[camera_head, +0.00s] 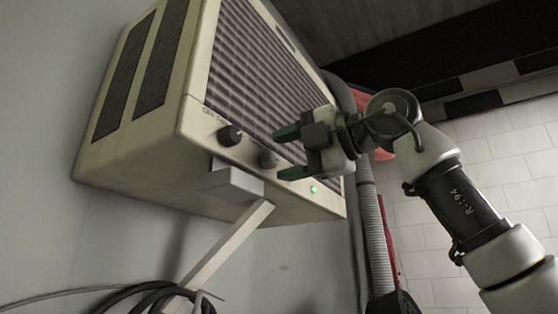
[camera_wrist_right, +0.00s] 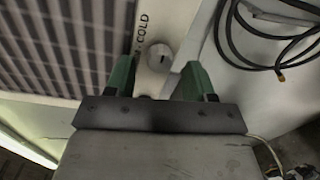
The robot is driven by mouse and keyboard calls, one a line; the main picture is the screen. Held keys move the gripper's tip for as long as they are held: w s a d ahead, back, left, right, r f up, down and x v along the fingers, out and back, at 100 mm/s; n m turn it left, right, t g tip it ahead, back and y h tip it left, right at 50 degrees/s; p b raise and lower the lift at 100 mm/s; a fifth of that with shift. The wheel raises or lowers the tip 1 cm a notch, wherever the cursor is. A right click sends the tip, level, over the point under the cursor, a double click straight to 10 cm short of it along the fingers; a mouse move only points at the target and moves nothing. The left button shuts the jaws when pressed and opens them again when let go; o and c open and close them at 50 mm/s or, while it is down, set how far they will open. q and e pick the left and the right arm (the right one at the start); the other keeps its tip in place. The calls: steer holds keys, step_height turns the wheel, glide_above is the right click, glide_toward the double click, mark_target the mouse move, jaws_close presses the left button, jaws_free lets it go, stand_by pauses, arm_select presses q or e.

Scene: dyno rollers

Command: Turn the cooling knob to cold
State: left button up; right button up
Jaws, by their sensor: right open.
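The cream air-conditioning unit (camera_head: 150,155) hangs on the wall in the head view, with a dark knob (camera_head: 230,135) and a duller grey-brown knob (camera_head: 267,158) on its lower front strip. My right gripper (camera_head: 287,153) is open, its green-tipped fingers above and below the line of the grey-brown knob and just to its right. In the right wrist view a pale round knob (camera_wrist_right: 160,57) with a dark mark stands beyond and between the fingertips of the right gripper (camera_wrist_right: 158,75). The lettering "COLD" (camera_wrist_right: 143,35) is beside it. I see no contact. My left gripper is out of view.
A green light (camera_head: 313,189) glows on the unit's lower strip. A slatted grille (camera_head: 265,70) covers the front. A white bracket (camera_head: 225,245) supports the unit from below. Dark cable coils (camera_head: 150,297) hang below left, and a corrugated hose (camera_head: 373,235) runs down at the right.

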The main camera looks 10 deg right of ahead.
steer(key=b+v, duration=0.2)
steer(key=v, duration=0.7)
steer(key=shift+f, duration=0.1)
